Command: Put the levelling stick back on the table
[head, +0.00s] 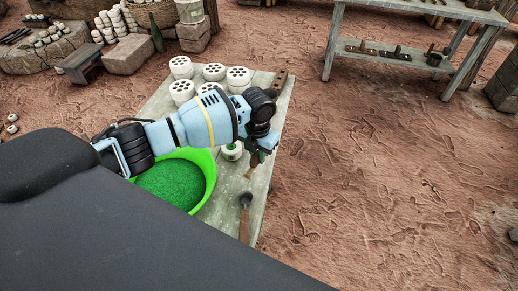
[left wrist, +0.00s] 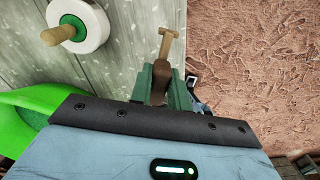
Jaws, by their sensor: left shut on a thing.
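My left gripper (head: 254,162) reaches over the right part of the grey wooden table (head: 218,213). In the left wrist view its green fingers (left wrist: 160,80) are shut on the levelling stick (left wrist: 169,45), a light wooden piece with a short crossbar at its far end and a brown part between the fingers. In the head view the stick (head: 252,169) shows only as a small brown bit below the fingers. I cannot tell whether it touches the table. My right gripper is in neither view.
A bright green basin (head: 208,170) of green grains stands left of the gripper. A white round piece with a green centre (head: 232,151) is close by. A dark-headed scoop (head: 244,211) lies nearer.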

